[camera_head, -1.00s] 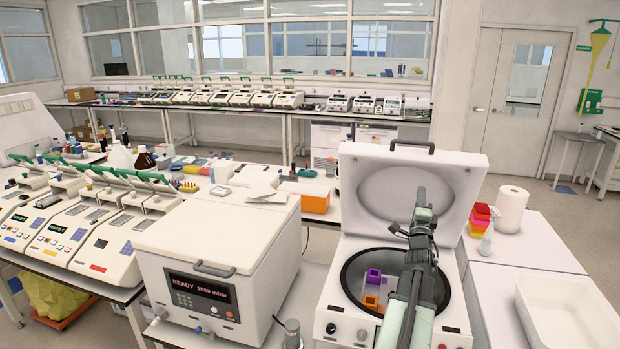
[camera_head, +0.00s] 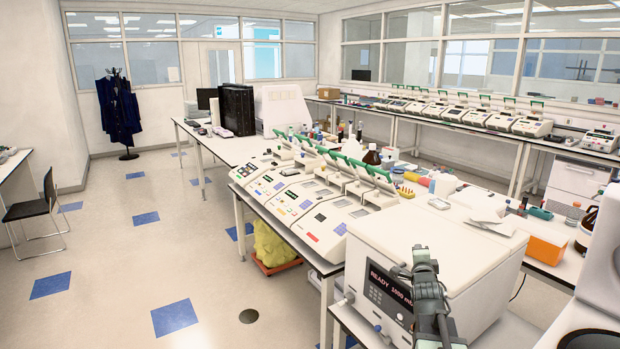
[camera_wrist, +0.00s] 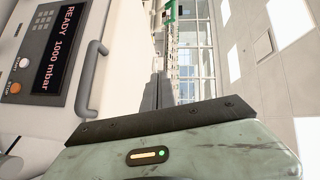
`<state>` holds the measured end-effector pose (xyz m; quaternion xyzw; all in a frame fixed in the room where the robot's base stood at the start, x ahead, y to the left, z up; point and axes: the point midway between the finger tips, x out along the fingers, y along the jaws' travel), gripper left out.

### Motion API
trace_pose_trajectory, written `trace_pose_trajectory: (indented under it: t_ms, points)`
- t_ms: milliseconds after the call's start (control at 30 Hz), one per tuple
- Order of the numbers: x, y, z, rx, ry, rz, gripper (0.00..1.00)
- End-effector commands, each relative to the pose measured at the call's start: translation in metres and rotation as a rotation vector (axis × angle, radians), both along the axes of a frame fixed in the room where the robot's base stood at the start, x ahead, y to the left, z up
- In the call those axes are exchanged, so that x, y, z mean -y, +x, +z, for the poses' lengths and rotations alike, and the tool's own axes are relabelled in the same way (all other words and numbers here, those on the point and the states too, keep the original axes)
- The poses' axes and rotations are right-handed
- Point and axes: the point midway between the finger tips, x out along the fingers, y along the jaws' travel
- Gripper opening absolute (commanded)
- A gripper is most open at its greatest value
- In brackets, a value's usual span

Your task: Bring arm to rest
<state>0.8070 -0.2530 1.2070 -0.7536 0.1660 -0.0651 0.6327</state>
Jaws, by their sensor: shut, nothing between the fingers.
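My gripper (camera_head: 422,254) is raised in the lower right of the head view, in front of the white machine whose display reads "READY 1000 mbar" (camera_head: 470,262). In the wrist view my gripper's fingers (camera_wrist: 159,88) are together, with nothing between them. The same machine (camera_wrist: 85,75) fills the left side of the wrist view, close beside the gripper; I cannot tell the exact gap.
Several thermal cyclers (camera_head: 330,212) with green-edged lids line the bench left of the machine. A lidded machine (camera_head: 603,262) is cut off at the right edge. The tiled floor (camera_head: 170,270) at left is open; a chair (camera_head: 38,208) stands there.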

Motion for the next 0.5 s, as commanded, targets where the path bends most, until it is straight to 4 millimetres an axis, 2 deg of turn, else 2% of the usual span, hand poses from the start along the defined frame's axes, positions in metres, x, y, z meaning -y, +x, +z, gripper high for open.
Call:
trace_pose_trajectory:
  t_ms: [33, 100, 167, 200, 267, 300, 367, 400, 500]
  points:
    - [-0.042, 0.004, -0.023, -0.090, -0.026, 0.049, 0.00]
    - [-0.094, 0.004, -0.056, -0.243, -0.084, 0.122, 0.00]
    - [-0.137, -0.005, -0.087, -0.386, -0.149, 0.199, 0.00]
    - [-0.164, -0.014, -0.107, -0.488, -0.199, 0.258, 0.00]
    - [-0.200, -0.036, -0.137, -0.649, -0.284, 0.365, 0.00]
    - [-0.221, -0.055, -0.158, -0.765, -0.346, 0.449, 0.00]
    - [-0.242, -0.093, -0.186, -0.951, -0.447, 0.599, 0.00]
    - [-0.246, -0.122, -0.200, -1.072, -0.509, 0.709, 0.00]
    - [-0.251, -0.185, -0.221, -1.297, -0.630, 1.007, 0.00]
